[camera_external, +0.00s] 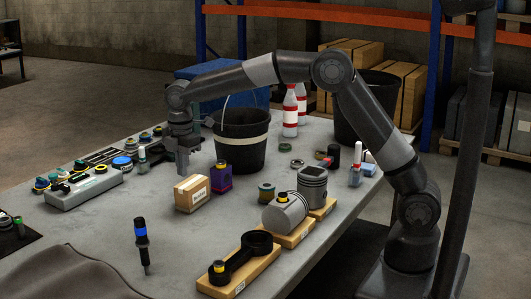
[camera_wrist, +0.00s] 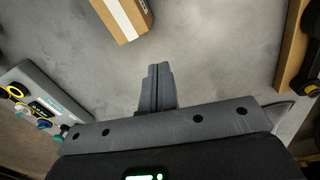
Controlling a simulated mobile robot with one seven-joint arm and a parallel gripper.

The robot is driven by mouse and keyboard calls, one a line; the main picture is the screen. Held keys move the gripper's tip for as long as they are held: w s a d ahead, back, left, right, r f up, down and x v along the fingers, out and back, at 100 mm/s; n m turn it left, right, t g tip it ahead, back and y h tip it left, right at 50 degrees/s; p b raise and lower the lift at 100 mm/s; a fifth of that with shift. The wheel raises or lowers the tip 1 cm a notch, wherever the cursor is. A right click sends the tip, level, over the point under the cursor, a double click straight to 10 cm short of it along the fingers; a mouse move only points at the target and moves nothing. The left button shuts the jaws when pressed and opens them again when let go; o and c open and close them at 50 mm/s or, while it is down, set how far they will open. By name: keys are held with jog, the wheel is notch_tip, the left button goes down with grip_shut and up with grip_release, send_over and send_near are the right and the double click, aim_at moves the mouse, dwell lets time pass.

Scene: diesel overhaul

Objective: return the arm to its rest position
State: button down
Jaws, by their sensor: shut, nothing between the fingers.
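My gripper (camera_external: 183,163) is at the end of my arm, which arches from its base at the right over the grey table. The fingers point down and are shut, with nothing between them. They are above the table, behind a small cardboard box (camera_external: 192,194) and left of a black bucket (camera_external: 241,140). In the wrist view the closed fingers (camera_wrist: 158,80) show against bare tabletop, with the cardboard box (camera_wrist: 124,16) beyond them. I cannot tell the exact height of the fingertips above the table.
A grey device (camera_external: 85,188) lies left of my gripper. A purple box (camera_external: 221,178) stands beside the cardboard box. Pistons (camera_external: 312,186) on wooden blocks and a connecting rod (camera_external: 242,256) are at the right front.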

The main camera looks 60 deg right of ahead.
jog(key=s+d+r+m+t, duration=0.1)
jog(key=s+d+r+m, duration=0.3)
jog(key=s+d+r, duration=0.4)
jog(key=s+d+r+m+t, duration=0.2)
jog(key=s+d+r+m, duration=0.3)
jog(key=s, duration=0.4)
jog(key=s+d+f+m, duration=0.2)
jog(key=s+d, duration=0.1)
jog(key=s, duration=0.4)
jog(key=s+d+f+m+t, duration=0.1)
jog(key=s+d+f+m, duration=0.1)
jog(key=s, duration=0.4)
jog(key=s+d+f+m+t, duration=0.1)
jog(key=s+d+f+m, duration=0.1)
jog(key=s, duration=0.5)
jog(key=shift+s+d+m, duration=0.3)
jog(key=shift+d+m, duration=0.5)
jog(key=shift+d, duration=0.35)
jog(key=c, duration=2.2)
grip_release()
